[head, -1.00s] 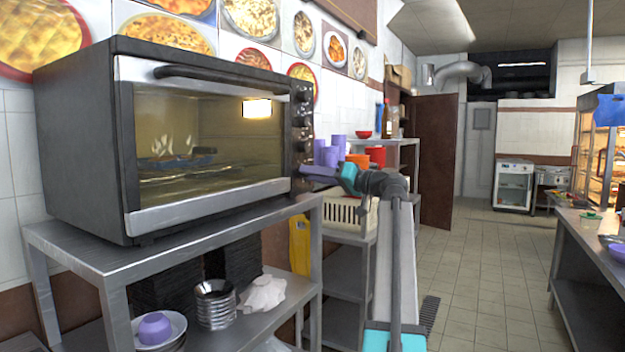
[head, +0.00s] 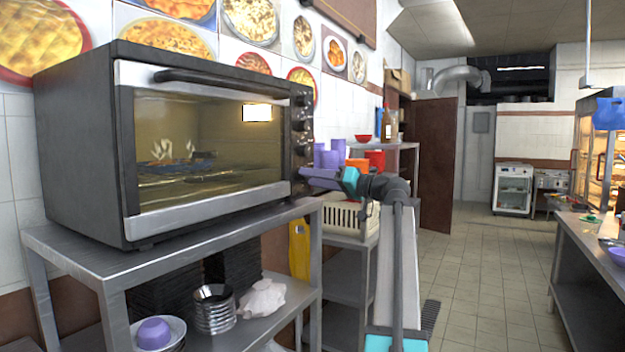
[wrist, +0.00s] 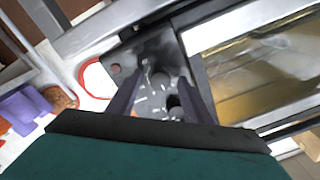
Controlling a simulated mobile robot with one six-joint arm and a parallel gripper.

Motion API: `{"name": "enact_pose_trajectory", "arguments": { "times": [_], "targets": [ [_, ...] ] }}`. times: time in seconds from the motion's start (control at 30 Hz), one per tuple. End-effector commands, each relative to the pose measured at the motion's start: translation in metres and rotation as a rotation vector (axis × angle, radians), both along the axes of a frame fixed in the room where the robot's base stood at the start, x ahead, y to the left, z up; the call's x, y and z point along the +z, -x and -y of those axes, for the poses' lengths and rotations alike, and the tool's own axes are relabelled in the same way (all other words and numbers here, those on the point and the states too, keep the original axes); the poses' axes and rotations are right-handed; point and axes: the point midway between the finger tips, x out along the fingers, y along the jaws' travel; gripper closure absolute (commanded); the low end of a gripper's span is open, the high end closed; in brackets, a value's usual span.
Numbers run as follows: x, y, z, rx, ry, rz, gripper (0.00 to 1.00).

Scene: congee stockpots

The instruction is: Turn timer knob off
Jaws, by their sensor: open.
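The dark toaster oven (head: 75,130) stands on a metal shelf at the left, its glass door closed and its inside lit. Its control panel (head: 301,118) with a column of dark knobs runs down the right edge of the front. I cannot tell which knob is the timer by its markings. My gripper (head: 308,176) is at the lower part of this panel and partly hides it. In the wrist view my gripper (wrist: 160,95) is open, its two fingers on either side of the panel with a round knob (wrist: 160,79) between them. Contact cannot be told.
The metal shelf (head: 75,243) holds bowls and a white cloth below the oven. Behind my gripper, purple cups (head: 330,158) and a cream basket (head: 345,218) stand on another rack. The tiled aisle (head: 475,270) to the right is clear.

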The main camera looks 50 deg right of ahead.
Motion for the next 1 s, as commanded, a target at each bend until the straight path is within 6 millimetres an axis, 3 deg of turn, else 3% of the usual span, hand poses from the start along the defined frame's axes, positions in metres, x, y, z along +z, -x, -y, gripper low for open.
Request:
{"name": "enact_pose_trajectory", "arguments": {
  "times": [0.27, 0.7, 1.0],
  "targets": [
    [-0.002, 0.032, 0.008, -0.002, 0.000, 0.000, 0.54],
    [-0.007, 0.100, 0.026, -0.001, 0.001, 0.001, 0.54],
    [-0.009, 0.126, 0.033, 0.000, 0.001, 0.000, 0.54]
  ]
}}
